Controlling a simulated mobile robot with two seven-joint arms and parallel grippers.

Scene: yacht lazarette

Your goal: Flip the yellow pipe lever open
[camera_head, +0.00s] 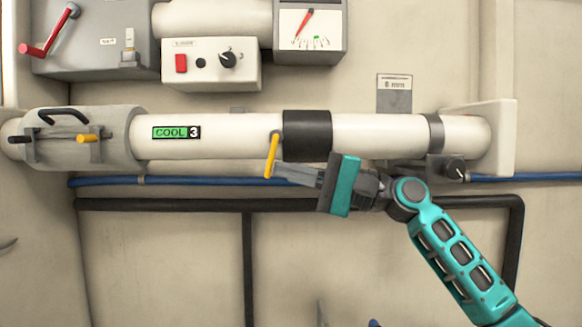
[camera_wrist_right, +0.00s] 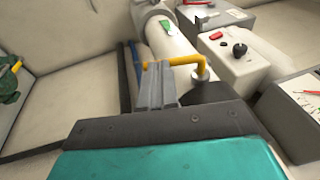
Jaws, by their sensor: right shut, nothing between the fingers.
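The yellow pipe lever (camera_head: 272,154) hangs nearly straight down from its pivot on the white pipe (camera_head: 225,136), just left of a black band. My right gripper (camera_head: 278,170) is shut and empty, with its fingertips at the lower end of the lever. In the right wrist view the lever (camera_wrist_right: 158,66) is a bent yellow rod running from a round pivot to the tips of the shut fingers (camera_wrist_right: 157,75). The tips look very close to it; I cannot tell whether they touch. My left gripper is not in view.
A white box with a red switch (camera_head: 181,63) and a gauge box (camera_head: 310,30) sit above the pipe. A grey clamp (camera_head: 110,122) wraps the pipe's left end. A blue hose (camera_head: 215,181) and a black pipe (camera_head: 170,204) run below. The lower wall is mostly bare.

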